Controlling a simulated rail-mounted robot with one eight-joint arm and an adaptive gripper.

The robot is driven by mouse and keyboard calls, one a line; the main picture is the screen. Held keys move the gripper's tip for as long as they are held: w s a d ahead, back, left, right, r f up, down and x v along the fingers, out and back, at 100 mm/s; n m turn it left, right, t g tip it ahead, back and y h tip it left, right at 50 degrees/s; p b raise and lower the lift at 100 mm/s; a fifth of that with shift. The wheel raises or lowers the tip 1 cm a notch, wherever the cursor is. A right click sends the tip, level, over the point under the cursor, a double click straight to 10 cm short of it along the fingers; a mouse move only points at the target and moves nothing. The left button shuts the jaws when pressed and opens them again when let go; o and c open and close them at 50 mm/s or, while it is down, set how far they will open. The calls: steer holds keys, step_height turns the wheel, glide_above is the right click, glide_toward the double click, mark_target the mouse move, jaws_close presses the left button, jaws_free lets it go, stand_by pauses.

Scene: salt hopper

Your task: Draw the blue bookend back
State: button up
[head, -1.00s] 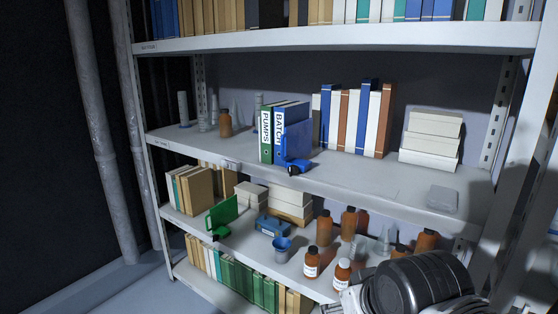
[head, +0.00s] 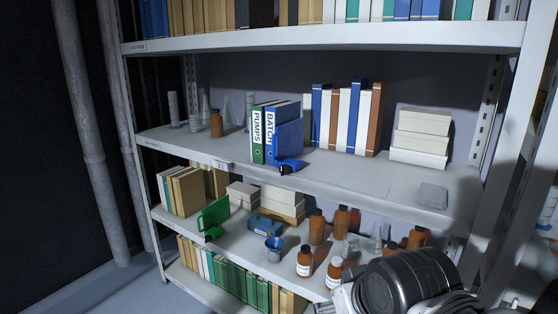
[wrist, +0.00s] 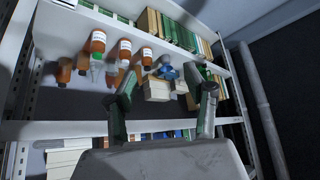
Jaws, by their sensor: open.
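The blue bookend (head: 289,137) stands upright on the middle shelf in the head view, against the right side of the blue BATCH binder (head: 270,142). Its foot (head: 291,164) reaches forward toward the shelf's front edge. The green PUMPS binder (head: 257,135) is left of BATCH. My gripper (wrist: 168,90) is open in the wrist view, its two fingers wide apart with nothing seen held between them. It appears apart from the bookend, which I cannot clearly make out in the wrist view. The fingers do not show in the head view, only part of my arm at lower right.
Books (head: 345,118) and stacked white boxes (head: 420,137) stand right of the bookend, with bare shelf before them. A grey flat case (head: 432,196) lies near the right edge. Below are a green bookend (head: 214,217), blue cup (head: 274,248) and several brown bottles.

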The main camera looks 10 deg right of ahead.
steer(key=shift+r, duration=0.1)
steer(key=shift+c, duration=1.3)
steer(key=shift+g, duration=0.3)
steer(key=w+r+p, duration=0.1)
steer(key=w+r, duration=0.1)
steer(key=r, duration=0.1)
steer(key=w+r+p, duration=0.2)
steer(key=w+r, duration=0.1)
steer(key=r, duration=0.1)
steer(key=w+r+p, duration=0.1)
steer(key=w+r, duration=0.2)
steer(key=r, duration=0.1)
steer(key=shift+w+a+r+p, duration=0.1)
steer(key=shift+w+p, duration=0.15)
steer(key=shift+p, duration=0.15)
steer(key=shift+c, duration=1.2)
step_height(320, 180, up, 16)
steer(key=m+g+p, duration=0.2)
steer(key=p, duration=1.3)
glide_above(273, 140)
steer(key=s, duration=0.4)
steer(key=shift+h, duration=0.4)
steer(key=x, duration=0.8)
steer(key=a+p+x, duration=0.1)
steer(key=x, duration=0.3)
steer(key=shift+s+d+f, duration=0.1)
steer(key=shift+d+f, duration=0.1)
steer(key=shift+f, duration=0.3)
jaws_close()
